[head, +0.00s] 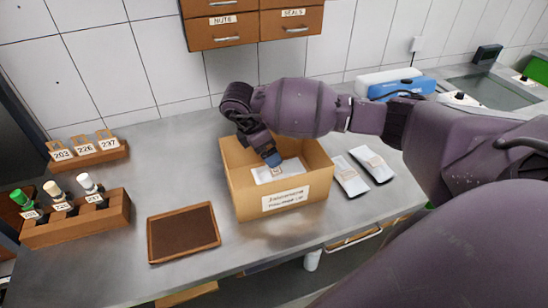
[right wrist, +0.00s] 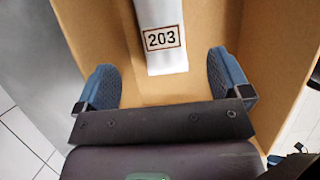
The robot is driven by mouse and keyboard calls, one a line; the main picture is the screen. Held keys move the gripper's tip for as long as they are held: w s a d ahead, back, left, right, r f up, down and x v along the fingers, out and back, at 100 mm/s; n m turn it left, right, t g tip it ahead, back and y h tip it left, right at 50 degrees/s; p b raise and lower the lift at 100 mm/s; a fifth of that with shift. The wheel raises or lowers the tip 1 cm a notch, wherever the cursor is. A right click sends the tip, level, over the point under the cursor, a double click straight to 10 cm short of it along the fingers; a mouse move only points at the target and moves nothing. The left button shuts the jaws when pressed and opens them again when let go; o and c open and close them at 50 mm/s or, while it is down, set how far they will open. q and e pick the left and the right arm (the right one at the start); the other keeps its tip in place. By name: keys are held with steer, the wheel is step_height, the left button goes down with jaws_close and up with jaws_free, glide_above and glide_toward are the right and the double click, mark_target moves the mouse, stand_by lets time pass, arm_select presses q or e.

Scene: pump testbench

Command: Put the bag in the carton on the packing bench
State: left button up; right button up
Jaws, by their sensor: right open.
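The open cardboard carton (head: 245,198) stands on the packing bench with a white label on its front. A white bag (head: 290,168) lies inside it. In the right wrist view the bag (right wrist: 162,55) bears the number 203 and rests against the brown cardboard. My right gripper (head: 272,160) reaches down into the carton over the bag. In the wrist view its two blue fingers (right wrist: 165,82) are spread wide, with clear gaps to the bag on both sides.
Two more white bags (head: 350,177) (head: 374,164) lie on the bench right of the carton. A brown tray (head: 183,232) lies to the left. Racks with capped bottles (head: 78,218) and numbered tags (head: 88,152) stand further left. Drawers (head: 250,22) hang above.

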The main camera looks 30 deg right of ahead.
arm_select(q)
steer(key=shift+s+f, duration=0.1)
steer(key=shift+s, duration=0.15)
arm_select(e)
steer(key=v, duration=0.3)
arm_select(q)
steer(key=shift+a, duration=0.1)
arm_select(e)
steer(key=shift+s+a+f, duration=0.1)
steer(key=shift+f, duration=0.05)
